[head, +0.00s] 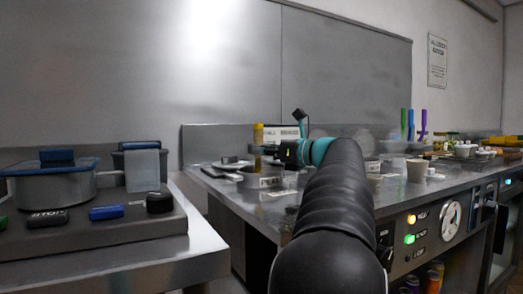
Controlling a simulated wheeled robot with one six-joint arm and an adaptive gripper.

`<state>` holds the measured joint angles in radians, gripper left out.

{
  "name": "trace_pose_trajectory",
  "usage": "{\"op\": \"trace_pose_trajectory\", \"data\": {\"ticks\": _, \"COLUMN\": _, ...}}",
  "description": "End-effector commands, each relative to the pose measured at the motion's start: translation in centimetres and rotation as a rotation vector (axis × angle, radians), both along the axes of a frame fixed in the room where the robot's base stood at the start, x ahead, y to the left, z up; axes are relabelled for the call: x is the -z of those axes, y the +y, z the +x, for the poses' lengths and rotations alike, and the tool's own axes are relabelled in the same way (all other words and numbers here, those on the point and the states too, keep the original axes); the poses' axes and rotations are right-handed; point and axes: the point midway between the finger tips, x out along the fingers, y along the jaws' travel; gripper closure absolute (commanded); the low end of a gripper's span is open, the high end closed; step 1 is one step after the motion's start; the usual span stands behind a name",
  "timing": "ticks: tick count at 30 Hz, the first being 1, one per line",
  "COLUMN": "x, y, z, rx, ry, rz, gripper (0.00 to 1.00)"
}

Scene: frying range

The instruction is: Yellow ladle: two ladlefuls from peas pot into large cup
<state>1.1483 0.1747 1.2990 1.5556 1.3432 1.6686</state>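My gripper (267,150) is at the end of my black arm, above a small grey pot (248,181) with a white label on the steel counter. The label is too small to read. The yellow ladle's handle (258,133) stands upright at my fingertips, and the fingers look shut on it. The ladle's bowl is hidden, apparently down at the pot. The pot's contents cannot be seen. A pale cup (417,170) stands upright on the counter, right of my arm. A smaller light cup or container (372,167) is partly behind my arm.
Green, blue and purple handles (411,124) stand upright at the back. Several bowls and foods (465,150) lie farther right. A lidded blue-grey container (50,180) and small dark blocks (108,212) sit on the left counter. A gap separates the counters.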

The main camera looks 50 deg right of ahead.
Motion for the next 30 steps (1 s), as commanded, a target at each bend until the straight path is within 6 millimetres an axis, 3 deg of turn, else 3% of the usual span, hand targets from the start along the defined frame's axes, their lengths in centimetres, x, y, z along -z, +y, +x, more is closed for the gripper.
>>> {"op": "trace_pose_trajectory", "data": {"ticks": 10, "x": -0.2, "y": 0.0, "z": 0.0, "rx": 0.0, "ry": 0.0, "rz": 0.0, "gripper": 1.0}}
{"op": "trace_pose_trajectory", "data": {"ticks": 30, "x": -6.0, "y": 0.0, "z": 0.0, "rx": 0.0, "ry": 0.0, "rz": -0.001, "gripper": 1.0}}
